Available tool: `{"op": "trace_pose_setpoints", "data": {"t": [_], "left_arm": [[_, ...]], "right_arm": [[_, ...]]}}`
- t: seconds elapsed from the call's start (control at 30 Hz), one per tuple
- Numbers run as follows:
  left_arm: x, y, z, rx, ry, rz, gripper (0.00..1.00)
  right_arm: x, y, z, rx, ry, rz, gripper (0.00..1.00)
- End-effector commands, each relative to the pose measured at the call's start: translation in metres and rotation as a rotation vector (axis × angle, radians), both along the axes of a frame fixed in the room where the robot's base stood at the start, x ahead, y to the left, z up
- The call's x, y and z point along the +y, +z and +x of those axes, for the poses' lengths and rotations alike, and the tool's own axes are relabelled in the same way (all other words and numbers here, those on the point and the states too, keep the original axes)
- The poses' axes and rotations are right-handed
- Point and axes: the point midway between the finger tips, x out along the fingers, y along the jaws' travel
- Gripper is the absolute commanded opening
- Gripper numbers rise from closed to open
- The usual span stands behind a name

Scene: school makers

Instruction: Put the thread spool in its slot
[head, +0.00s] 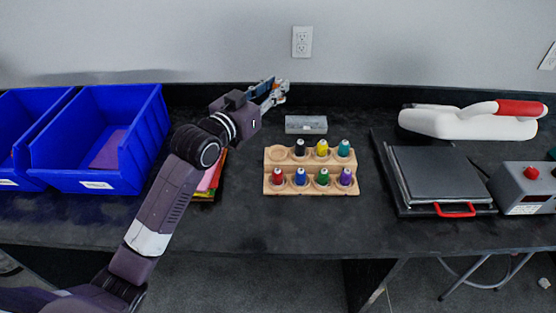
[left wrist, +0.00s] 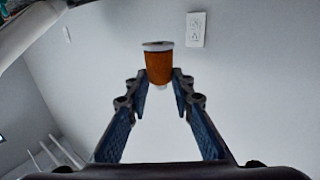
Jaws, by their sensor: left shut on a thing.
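My left gripper (head: 279,91) is raised near the back wall, up and left of the wooden spool rack (head: 268,187). In the left wrist view it is shut on an orange thread spool (left wrist: 158,68) with white ends, held between the fingertips. The spool is mostly hidden in the head view. The rack holds several spools in two rows. The back row has black (head: 299,148), yellow (head: 321,149) and teal (head: 343,149) spools. Its back left round slot (head: 279,153) is empty. My right gripper is not in view.
A small grey block (head: 306,125) lies just behind the rack. Blue bins (head: 107,181) stand at the left, with colored flat items (head: 209,184) beside them. A grey press (head: 440,174) is right of the rack. The dark table (head: 262,225) is clear in front of the rack.

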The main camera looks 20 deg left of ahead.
Motion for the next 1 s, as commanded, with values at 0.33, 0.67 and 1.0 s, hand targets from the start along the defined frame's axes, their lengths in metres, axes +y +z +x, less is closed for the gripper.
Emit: {"op": "trace_pose_setpoints", "data": {"t": [0.33,0.67,1.0], "left_arm": [[0.003,-0.054,0.005,0.008,-0.007,-0.001,0.03],[0.003,-0.134,0.005,0.002,-0.007,0.001,0.03],[0.003,-0.173,0.005,0.001,-0.006,0.002,0.03]], "right_arm": [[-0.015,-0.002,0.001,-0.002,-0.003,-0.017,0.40],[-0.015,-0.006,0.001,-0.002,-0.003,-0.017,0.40],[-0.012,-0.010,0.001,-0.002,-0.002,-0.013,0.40]]}}
